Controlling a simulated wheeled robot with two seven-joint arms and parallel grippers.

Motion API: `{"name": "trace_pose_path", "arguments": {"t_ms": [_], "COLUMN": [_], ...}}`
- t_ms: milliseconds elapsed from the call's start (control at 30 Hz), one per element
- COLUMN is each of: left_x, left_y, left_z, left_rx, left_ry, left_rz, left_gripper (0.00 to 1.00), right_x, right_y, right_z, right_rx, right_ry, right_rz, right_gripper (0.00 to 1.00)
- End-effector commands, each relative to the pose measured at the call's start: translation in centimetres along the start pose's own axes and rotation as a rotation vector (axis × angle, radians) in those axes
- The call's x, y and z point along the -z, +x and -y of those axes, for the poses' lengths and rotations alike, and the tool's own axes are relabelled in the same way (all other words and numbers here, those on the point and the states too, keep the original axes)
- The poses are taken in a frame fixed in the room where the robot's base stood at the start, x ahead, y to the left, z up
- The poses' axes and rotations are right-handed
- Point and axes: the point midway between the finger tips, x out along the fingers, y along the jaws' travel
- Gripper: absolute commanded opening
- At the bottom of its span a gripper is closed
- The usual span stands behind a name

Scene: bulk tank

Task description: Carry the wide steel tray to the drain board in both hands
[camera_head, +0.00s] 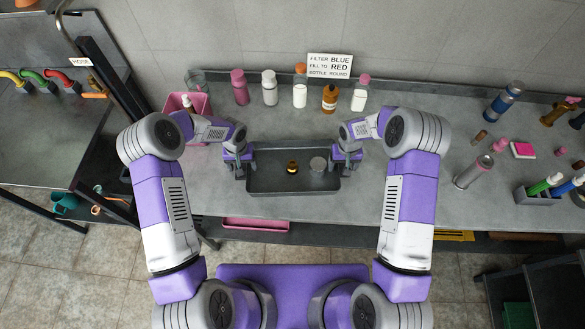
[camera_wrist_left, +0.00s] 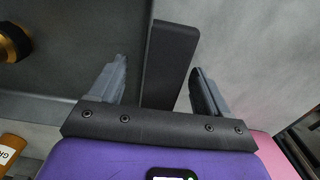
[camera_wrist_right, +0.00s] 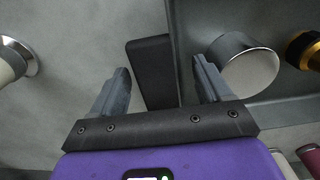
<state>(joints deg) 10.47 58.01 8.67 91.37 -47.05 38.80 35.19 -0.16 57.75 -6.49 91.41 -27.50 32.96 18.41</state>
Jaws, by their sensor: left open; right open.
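The wide steel tray (camera_head: 265,184) lies flat on the grey counter in front of me. It holds a small black-and-brass part (camera_head: 292,167) and a round silver piece (camera_head: 318,164). My left gripper (camera_head: 238,172) is open at the tray's left end, with the dark left handle (camera_wrist_left: 168,65) between its fingers. My right gripper (camera_head: 346,168) is open at the right end, with the dark right handle (camera_wrist_right: 152,72) between its fingers. Neither gripper is closed on a handle. I cannot tell for sure which surface is the drain board.
Several bottles (camera_head: 300,92) and a sign (camera_head: 330,65) stand behind the tray. A pink bin (camera_head: 178,102) is at the back left. A silver cylinder (camera_head: 474,172) and a marker holder (camera_head: 538,196) are on the right. Another bench (camera_head: 40,135) with coloured hoses stands at left, across a gap.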

Motion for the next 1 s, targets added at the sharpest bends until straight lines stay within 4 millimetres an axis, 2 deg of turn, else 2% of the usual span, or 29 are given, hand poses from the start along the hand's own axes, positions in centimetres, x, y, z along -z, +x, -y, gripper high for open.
{"name": "trace_pose_path", "arguments": {"t_ms": [267,767,1000], "left_x": [0.03,0.04,0.08], "left_y": [0.08,0.05,-0.03], "left_z": [0.03,-0.06,-0.15], "left_rx": [0.000,-0.001,-0.003], "left_ry": [-0.001,0.000,0.000], "left_rz": [-0.001,-0.001,-0.003], "left_gripper": [0.78,0.01,0.00], "right_x": [0.04,0.04,0.09], "right_y": [0.08,0.04,-0.04], "right_z": [-0.02,0.08,0.16], "right_rx": [0.000,0.001,0.002], "right_ry": [0.000,-0.001,-0.001], "right_rz": [-0.001,-0.002,-0.003], "right_gripper": [0.78,0.01,0.00]}}
